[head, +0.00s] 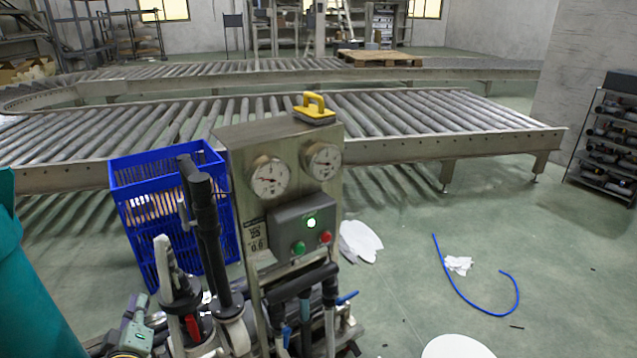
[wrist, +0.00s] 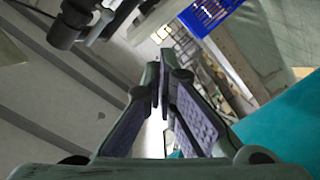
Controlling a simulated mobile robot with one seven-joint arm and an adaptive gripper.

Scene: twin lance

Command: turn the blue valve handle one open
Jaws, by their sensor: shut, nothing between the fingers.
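The pump stand with a grey panel (head: 285,165) is in the middle of the head view. A blue valve handle (head: 347,297) sticks out at its lower right. Another small blue part (head: 287,334) shows lower, among the black pipes. A red handle (head: 192,326) is on the pipework to the left. My gripper (head: 139,303) is low at the left in the head view, left of the pipes and apart from both blue parts. In the wrist view my gripper (wrist: 163,88) has its fingers together and empty. No blue handle is clear in the wrist view.
A blue crate (head: 125,185) stands behind the stand. A roller conveyor (head: 440,110) crosses behind it. A teal surface (head: 30,290) is at the left edge. A blue hose (head: 470,299) and white scraps (head: 459,264) lie on the floor at right, which is mostly clear.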

